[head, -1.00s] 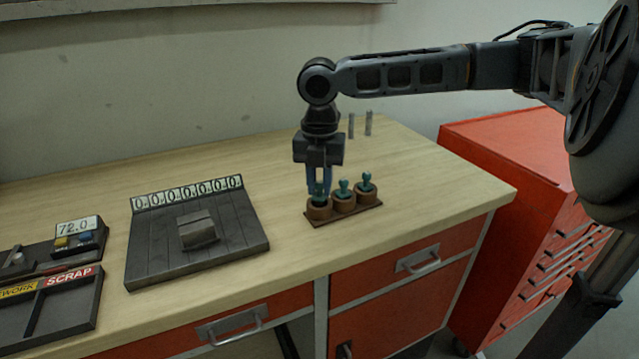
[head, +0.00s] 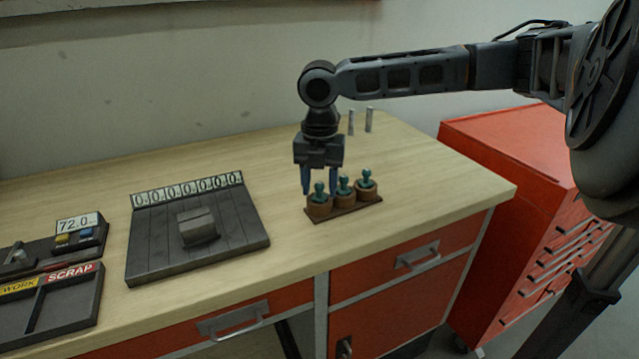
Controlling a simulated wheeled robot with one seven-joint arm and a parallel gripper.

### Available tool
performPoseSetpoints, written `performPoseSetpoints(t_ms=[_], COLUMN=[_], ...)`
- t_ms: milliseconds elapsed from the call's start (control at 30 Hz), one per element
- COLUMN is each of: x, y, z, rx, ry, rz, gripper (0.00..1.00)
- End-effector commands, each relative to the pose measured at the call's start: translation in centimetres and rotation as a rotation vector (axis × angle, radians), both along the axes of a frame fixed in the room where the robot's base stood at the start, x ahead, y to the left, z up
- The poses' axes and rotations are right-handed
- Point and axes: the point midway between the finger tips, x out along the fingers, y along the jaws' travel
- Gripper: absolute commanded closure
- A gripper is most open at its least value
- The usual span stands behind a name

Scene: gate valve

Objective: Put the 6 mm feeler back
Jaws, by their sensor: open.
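Three feelers with teal knobs stand in round brown holders on a dark base (head: 349,213) on the bench. The left feeler (head: 319,189), the middle feeler (head: 344,184) and the right feeler (head: 366,177) each sit upright in a holder. No size marks are readable, so I cannot tell which is the 6 mm one. My gripper (head: 320,190) points down over the left holder. Its blue fingers are spread apart on either side of the left feeler's knob, and nothing shows held between them.
A dark grooved plate with a row of counters (head: 190,190) and a grey block (head: 197,226) lies left of the holders. A 72.0 display (head: 77,225) and a WORK/SCRAP tray (head: 60,300) are further left. Two grey pins (head: 369,120) stand behind. A red cabinet (head: 510,160) is at right.

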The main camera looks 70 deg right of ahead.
Motion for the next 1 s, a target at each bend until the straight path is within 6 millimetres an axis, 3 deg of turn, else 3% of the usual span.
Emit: performPoseSetpoints(t_ms=[167,500,700,1000], x=[0.0,0.1,0.0,0.0], y=[-0.1,-0.1,0.0,0.0], z=[1.4,8.0,11.0,12.3], rx=[-0.002,-0.003,-0.001,0.000], ry=[-0.002,-0.002,-0.001,0.000], rz=[-0.001,-0.001,-0.001,0.000], gripper=[0.52,0.52,0.52,0.52])
